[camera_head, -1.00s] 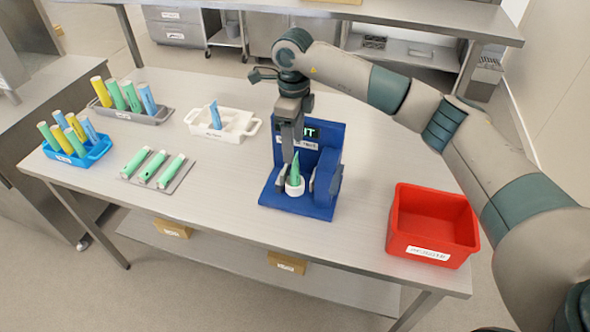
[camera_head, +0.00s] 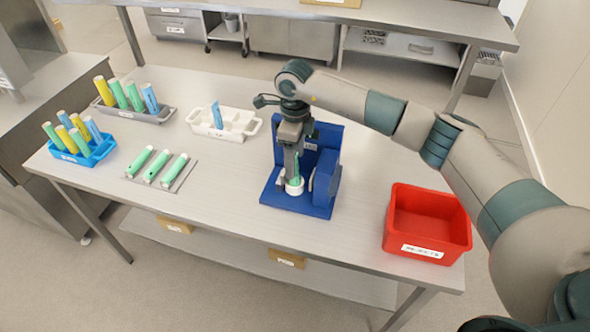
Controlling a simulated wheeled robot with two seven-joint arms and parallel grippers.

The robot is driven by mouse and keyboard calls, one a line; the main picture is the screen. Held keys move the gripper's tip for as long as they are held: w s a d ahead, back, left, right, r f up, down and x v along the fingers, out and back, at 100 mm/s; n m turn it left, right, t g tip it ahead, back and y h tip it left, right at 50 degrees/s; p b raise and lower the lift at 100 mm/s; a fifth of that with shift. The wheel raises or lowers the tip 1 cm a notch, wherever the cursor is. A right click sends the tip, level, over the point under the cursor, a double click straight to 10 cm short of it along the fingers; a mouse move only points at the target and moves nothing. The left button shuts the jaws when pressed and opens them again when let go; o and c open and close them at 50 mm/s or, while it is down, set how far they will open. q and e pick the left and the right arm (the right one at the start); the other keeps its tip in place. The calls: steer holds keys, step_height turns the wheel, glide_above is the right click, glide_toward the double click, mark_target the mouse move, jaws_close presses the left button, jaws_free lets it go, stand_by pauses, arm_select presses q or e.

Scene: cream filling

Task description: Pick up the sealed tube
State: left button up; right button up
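A green tube (camera_head: 297,168) stands upright in the white round holder (camera_head: 294,187) of the blue machine (camera_head: 325,190). Only a narrow strip of the tube shows, as my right gripper (camera_head: 291,174) is in front of it. My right gripper points down at the tube, its fingers low, close to the holder. Whether the fingers are closed on the tube is hidden. My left gripper is not in view.
A red bin (camera_head: 428,225) stands at the right. A white tray (camera_head: 240,123) with a blue tube, a grey rack (camera_head: 155,117), a blue rack (camera_head: 90,157) and a flat plate (camera_head: 183,182) with green tubes are at the left. The front middle of the table is clear.

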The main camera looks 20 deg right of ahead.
steer(key=shift+f, duration=0.45)
steer(key=c, duration=1.4)
steer(key=shift+c, duration=0.2)
steer(key=shift+r, duration=0.15)
